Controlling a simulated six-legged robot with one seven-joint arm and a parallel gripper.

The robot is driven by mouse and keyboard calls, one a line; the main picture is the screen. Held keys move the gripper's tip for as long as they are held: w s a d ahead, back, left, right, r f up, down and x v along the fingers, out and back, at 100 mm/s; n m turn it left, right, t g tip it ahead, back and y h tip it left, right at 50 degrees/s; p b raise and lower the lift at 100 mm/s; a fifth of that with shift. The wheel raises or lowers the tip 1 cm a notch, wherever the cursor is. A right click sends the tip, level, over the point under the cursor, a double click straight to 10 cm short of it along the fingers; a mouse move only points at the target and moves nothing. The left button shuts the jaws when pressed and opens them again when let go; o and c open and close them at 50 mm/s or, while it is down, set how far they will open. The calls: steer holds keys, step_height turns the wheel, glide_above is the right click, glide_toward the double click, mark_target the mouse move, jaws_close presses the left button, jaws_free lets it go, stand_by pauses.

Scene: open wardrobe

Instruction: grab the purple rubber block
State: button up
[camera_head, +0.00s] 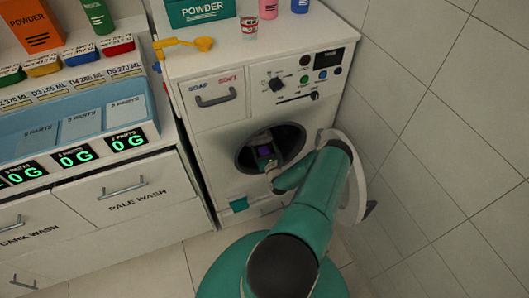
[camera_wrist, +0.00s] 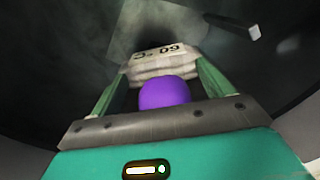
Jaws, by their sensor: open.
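The purple rubber block (camera_wrist: 164,93) shows in the wrist view as a rounded purple shape. It lies between the two green fingers of my gripper (camera_wrist: 161,72), close to the palm, with a gap at each side. Its lower part is hidden behind the grey palm edge. My gripper is open and reaches into the washing machine drum.
A pale layered object with dark print (camera_wrist: 163,60) sits just beyond the block. The dark drum wall surrounds my gripper. The washing machine (camera_head: 219,137) has its white round door (camera_head: 358,185) swung open to the right, beside my arm. A tiled wall stands close on the right.

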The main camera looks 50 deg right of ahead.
steer(key=shift+w+d, duration=0.45)
steer(key=shift+w, duration=0.1)
steer(key=c, duration=1.1)
steer(key=shift+r, duration=0.1)
